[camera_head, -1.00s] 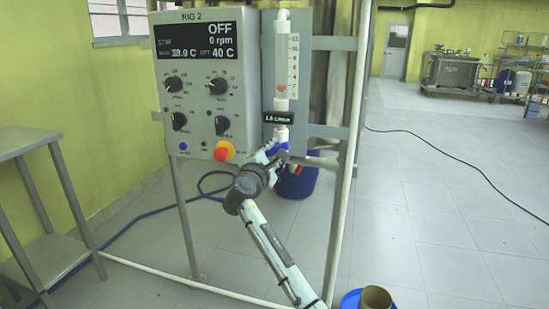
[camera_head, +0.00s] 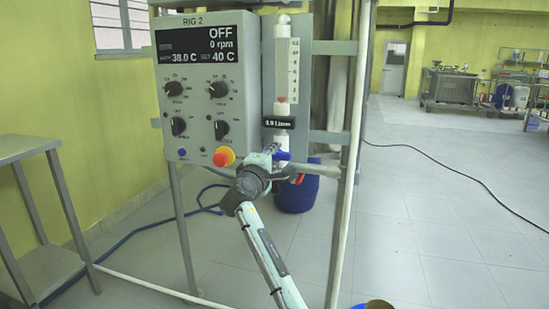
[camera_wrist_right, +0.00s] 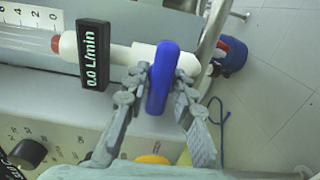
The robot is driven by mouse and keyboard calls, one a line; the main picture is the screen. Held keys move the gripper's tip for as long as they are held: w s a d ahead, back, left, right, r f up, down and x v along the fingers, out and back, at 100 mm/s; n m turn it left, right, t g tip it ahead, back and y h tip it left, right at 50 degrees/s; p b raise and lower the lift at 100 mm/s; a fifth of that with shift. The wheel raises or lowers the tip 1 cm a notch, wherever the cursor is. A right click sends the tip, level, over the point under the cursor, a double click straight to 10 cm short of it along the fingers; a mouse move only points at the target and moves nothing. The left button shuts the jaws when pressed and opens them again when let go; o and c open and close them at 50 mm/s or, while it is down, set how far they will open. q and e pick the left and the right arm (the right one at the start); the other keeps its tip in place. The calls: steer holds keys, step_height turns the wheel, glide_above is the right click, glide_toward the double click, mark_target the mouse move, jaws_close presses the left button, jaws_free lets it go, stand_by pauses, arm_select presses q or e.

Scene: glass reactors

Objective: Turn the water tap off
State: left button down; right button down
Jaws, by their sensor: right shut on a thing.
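The water tap is a blue lever handle (camera_head: 283,155) on the white pipe below the flow meter. In the right wrist view the blue handle (camera_wrist_right: 162,77) stands crosswise to the pipe. My right gripper (camera_head: 270,153) is at the tap; in the wrist view its two fingers (camera_wrist_right: 160,98) are on either side of the handle, shut on it. The flow display (camera_wrist_right: 93,55) reads 0.0 L/min. The red float (camera_head: 281,99) sits at the bottom of the clear tube. My left gripper is not in view.
The RIG 2 control box (camera_head: 208,85) is left of the tap, with a red and yellow stop button (camera_head: 224,157) close to my gripper. A frame post (camera_head: 349,170) stands to the right. A blue container (camera_head: 297,190) is behind. A steel table (camera_head: 30,146) stands at far left.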

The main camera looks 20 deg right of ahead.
steer(key=c, duration=1.4)
jaws_free()
steer(key=shift+a, duration=0.1)
steer(key=v, duration=1.2)
